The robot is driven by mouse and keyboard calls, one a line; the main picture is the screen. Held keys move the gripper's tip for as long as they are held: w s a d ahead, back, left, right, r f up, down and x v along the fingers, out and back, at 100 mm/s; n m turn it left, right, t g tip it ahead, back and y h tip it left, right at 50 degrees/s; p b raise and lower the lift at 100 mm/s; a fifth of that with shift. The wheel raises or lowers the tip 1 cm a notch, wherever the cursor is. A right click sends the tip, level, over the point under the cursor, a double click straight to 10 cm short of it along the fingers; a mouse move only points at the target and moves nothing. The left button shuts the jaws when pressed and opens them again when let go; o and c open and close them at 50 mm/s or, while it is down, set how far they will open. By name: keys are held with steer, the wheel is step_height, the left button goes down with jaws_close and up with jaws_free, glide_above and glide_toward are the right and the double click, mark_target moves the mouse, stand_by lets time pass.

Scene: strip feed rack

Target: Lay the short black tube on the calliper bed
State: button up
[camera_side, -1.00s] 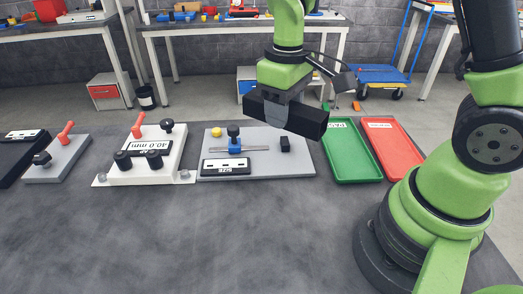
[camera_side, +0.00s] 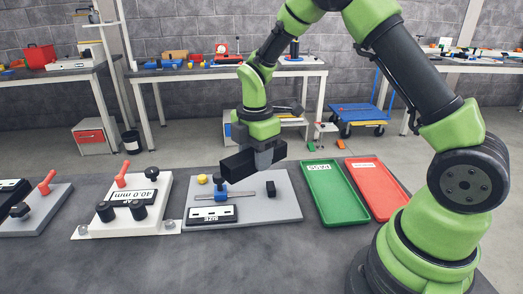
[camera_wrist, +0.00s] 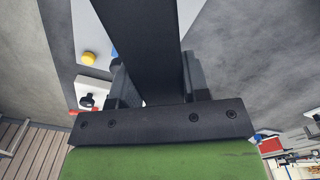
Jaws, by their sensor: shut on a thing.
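My gripper (camera_side: 264,157) is shut on the black tube (camera_side: 238,166) and holds it in the air, roughly level. In the wrist view the tube (camera_wrist: 135,40) is a broad dark bar running up between the two fingers (camera_wrist: 155,85). In the side view it hangs over the back part of the calliper bed (camera_side: 285,207), a grey plate with a ruler, a blue slider (camera_side: 220,193) with a black knob, a small black block (camera_side: 270,188) and a SIZE display (camera_side: 211,214). The tube hides part of the plate's back edge. The gap between tube and bed is hard to judge.
A yellow knob (camera_side: 202,179) stands at the bed's back left. A green tray (camera_side: 333,212) and a red tray (camera_side: 392,207) lie to the right. A white 40.0 mm fixture (camera_side: 112,225) with black knobs stands to the left. The table in front is clear.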

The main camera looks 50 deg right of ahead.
mark_target(254, 194)
steer(key=w+f+n, duration=0.1)
steer(key=n, duration=0.2)
steer(key=w+d+f+n, duration=0.1)
steer(key=f+n, duration=0.1)
steer(key=n, duration=0.2)
steer(key=w+d+f+n, duration=0.1)
steer(key=f+n, duration=0.1)
steer(key=n, duration=0.2)
steer(key=shift+d, duration=0.2)
steer(key=shift+f, duration=2.35)
steer(key=shift+f, duration=0.55)
steer(key=o, duration=1)
steer(key=shift+o, duration=1.1)
steer(key=shift+d+f, duration=0.1)
